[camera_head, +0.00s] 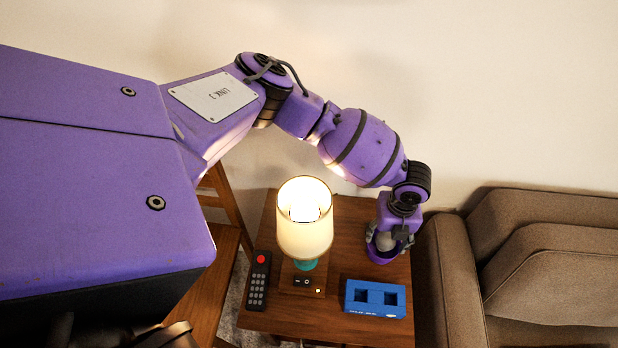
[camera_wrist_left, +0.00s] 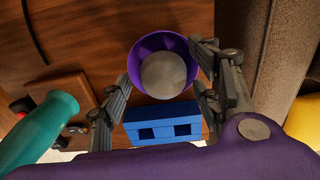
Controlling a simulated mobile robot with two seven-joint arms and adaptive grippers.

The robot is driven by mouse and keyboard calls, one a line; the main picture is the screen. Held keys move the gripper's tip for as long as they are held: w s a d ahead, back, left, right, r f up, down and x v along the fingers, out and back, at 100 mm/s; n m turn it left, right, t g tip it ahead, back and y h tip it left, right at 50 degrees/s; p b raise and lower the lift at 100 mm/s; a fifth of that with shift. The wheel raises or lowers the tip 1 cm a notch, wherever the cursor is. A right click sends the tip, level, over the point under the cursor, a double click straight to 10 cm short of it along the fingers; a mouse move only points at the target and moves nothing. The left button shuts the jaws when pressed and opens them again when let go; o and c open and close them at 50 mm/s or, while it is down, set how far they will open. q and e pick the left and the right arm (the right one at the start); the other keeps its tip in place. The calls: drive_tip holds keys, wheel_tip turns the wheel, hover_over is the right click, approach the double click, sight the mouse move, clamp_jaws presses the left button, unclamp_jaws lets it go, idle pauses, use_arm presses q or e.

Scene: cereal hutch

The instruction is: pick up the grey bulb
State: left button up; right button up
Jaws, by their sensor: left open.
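The grey bulb (camera_wrist_left: 163,75) shows in the left wrist view as a round grey shape inside a purple cup (camera_wrist_left: 137,57). In the head view the bulb (camera_head: 385,241) is partly hidden by my left gripper, and the purple cup (camera_head: 381,257) stands near the table's right edge. My left gripper (camera_head: 390,240) points down over the cup with its fingers open. In the left wrist view the fingers of this gripper (camera_wrist_left: 162,72) are spread to either side of the cup and bulb. Whether they touch anything, I cannot tell.
On the wooden table (camera_head: 340,270) stand a lit lamp (camera_head: 305,225), a black remote (camera_head: 259,283) and a blue box with two square holes (camera_head: 375,312), close in front of the cup. A brown sofa (camera_head: 455,280) stands at the right, and a wall is behind.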

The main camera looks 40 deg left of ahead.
use_arm(q)
drive_tip(key=shift+s+f, duration=0.15)
drive_tip(key=shift+f, duration=0.1)
drive_tip(key=c, duration=1.1)
drive_tip(key=shift+r, duration=0.1)
drive_tip(key=shift+c, duration=0.2)
